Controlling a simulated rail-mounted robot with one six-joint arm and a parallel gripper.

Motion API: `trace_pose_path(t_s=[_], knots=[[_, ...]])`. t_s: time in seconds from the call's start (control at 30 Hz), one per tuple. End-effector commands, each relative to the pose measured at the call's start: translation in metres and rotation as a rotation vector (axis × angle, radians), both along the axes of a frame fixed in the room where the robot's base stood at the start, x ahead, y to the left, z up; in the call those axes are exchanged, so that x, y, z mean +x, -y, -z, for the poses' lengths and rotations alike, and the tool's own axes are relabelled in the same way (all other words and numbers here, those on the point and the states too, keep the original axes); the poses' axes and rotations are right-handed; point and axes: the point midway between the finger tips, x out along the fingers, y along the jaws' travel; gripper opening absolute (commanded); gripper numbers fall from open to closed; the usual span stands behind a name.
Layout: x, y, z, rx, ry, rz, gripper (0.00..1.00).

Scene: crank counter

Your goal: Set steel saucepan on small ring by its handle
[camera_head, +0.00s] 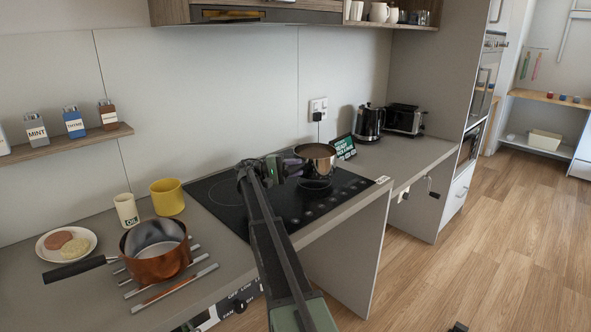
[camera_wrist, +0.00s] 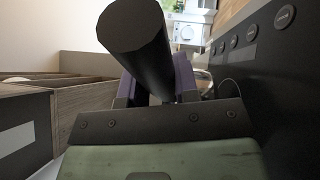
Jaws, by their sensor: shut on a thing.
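The steel saucepan (camera_head: 316,157) is in the head view at the right part of the black hob (camera_head: 232,211). It is upright and seems to hang above the glass, with a dark reflection beneath it. My gripper (camera_head: 293,166) is to its left, its purple fingers shut on the pan's handle. In the wrist view the thick black handle (camera_wrist: 137,35) runs between the purple fingers of my gripper (camera_wrist: 157,88); the pan's bowl is not clear there. My arm hides part of the hob, and I cannot make out the small ring.
A copper saucepan (camera_head: 157,262) stands on a rack of bars at the left. A yellow mug (camera_head: 167,197), an oil container (camera_head: 126,210) and a plate (camera_head: 66,262) of food are near it. A small dark sign (camera_head: 345,147), a kettle (camera_head: 368,122) and a toaster (camera_head: 404,119) stand behind, right.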

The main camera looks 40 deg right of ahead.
Motion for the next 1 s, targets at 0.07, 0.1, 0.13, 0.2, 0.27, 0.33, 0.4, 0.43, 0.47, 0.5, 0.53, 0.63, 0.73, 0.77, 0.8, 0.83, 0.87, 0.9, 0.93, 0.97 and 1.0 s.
trace_pose_path(t_s=[0.07,0.1,0.13,0.2,0.27,0.33,0.4,0.43,0.47,0.5,0.53,0.63,0.73,0.77,0.8,0.83,0.87,0.9,0.93,0.97,1.0], knots=[[0.0,0.0,0.01,-0.005,0.001,0.0,0.0],[0.0,0.0,0.018,-0.004,0.0,0.0,0.0],[0.0,0.0,0.024,-0.004,0.001,0.0,0.0],[0.0,0.0,0.038,-0.004,0.0,0.0,0.0],[0.0,0.0,0.044,-0.004,0.0,0.0,0.0],[0.0,0.0,0.043,-0.004,0.0,0.0,0.0],[0.0,0.0,0.04,-0.004,0.0,0.0,0.0],[0.0,0.0,0.04,-0.004,0.0,0.0,0.0],[0.0,0.0,0.04,-0.004,0.0,0.0,0.0],[0.0,0.0,0.04,-0.004,0.0,0.0,0.0],[0.0,0.0,0.04,-0.004,0.0,0.0,0.0],[0.0,0.0,0.043,-0.004,0.0,0.0,0.0],[0.0,0.0,0.043,0.001,-0.001,0.0,0.41],[0.0,0.0,0.043,0.0,0.0,0.0,0.45],[0.0,0.0,0.043,0.0,0.0,0.0,0.51],[0.0,0.0,0.043,0.0,0.0,0.0,0.54],[0.0,0.0,0.043,0.0,0.0,0.0,0.54],[0.0,0.0,0.043,0.0,0.0,0.0,0.54],[0.0,0.0,0.043,0.0,0.0,0.0,0.54],[0.0,0.0,0.043,0.0,0.0,0.0,0.54],[0.0,0.0,0.043,0.0,0.0,0.0,0.54]])
